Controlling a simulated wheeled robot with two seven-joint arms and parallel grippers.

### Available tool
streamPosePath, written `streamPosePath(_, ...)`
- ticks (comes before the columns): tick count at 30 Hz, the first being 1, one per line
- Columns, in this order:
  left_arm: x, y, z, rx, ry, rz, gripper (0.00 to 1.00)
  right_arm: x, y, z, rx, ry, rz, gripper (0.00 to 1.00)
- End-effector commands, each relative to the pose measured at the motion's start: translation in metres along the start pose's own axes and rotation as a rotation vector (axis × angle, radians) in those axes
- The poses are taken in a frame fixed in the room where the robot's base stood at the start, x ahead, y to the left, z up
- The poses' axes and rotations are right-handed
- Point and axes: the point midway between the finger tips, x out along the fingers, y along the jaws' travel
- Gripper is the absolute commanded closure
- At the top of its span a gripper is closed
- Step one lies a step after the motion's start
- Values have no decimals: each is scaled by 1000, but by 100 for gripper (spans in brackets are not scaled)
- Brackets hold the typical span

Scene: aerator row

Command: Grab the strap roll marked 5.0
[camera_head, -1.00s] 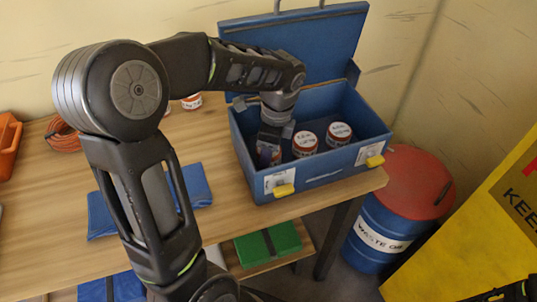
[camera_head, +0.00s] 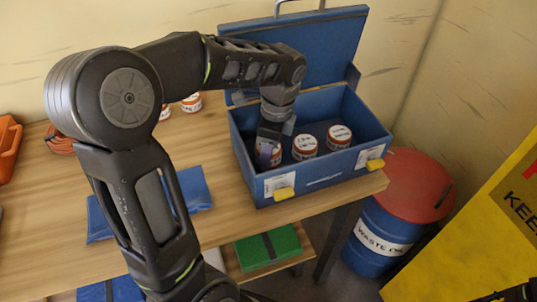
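Two white rolls with orange-red bands stand apart inside the open blue toolbox, one in the middle (camera_head: 305,147) and one further right (camera_head: 339,137). A third roll (camera_head: 274,156) is in the box's left part, partly hidden by my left gripper (camera_head: 268,150). That gripper points down into the box at this roll; whether its fingers are closed on it I cannot tell. The print on the rolls is too small to read, so I cannot tell which is marked 5.0. A dark part of my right arm shows at the bottom right corner; its fingers are not clear.
The blue toolbox (camera_head: 325,182) has its lid raised at the back and stands at the table's right end. More rolls (camera_head: 191,103) stand behind my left arm. A blue cloth-like item (camera_head: 194,188) lies on the wooden table (camera_head: 230,222). A red-topped waste oil drum (camera_head: 385,235) stands right.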

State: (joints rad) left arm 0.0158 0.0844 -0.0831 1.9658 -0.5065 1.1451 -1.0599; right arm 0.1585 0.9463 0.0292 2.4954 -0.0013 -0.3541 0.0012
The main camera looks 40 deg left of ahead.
Motion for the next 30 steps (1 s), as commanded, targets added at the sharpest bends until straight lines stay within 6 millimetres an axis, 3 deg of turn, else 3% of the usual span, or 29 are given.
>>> streamPosePath(6, -44, -1, 4, 0, 3, -7, 92, 2, 1, 0, 0, 0, 0, 100)
streamPosePath(12, -73, -1, 8, 0, 2, -4, 92, 3, 1, 0, 0, 0, 0, 100)
streamPosePath(30, -78, 0, 9, 1, 1, -1, 92, 3, 1, 0, 0, 0, 0, 100)
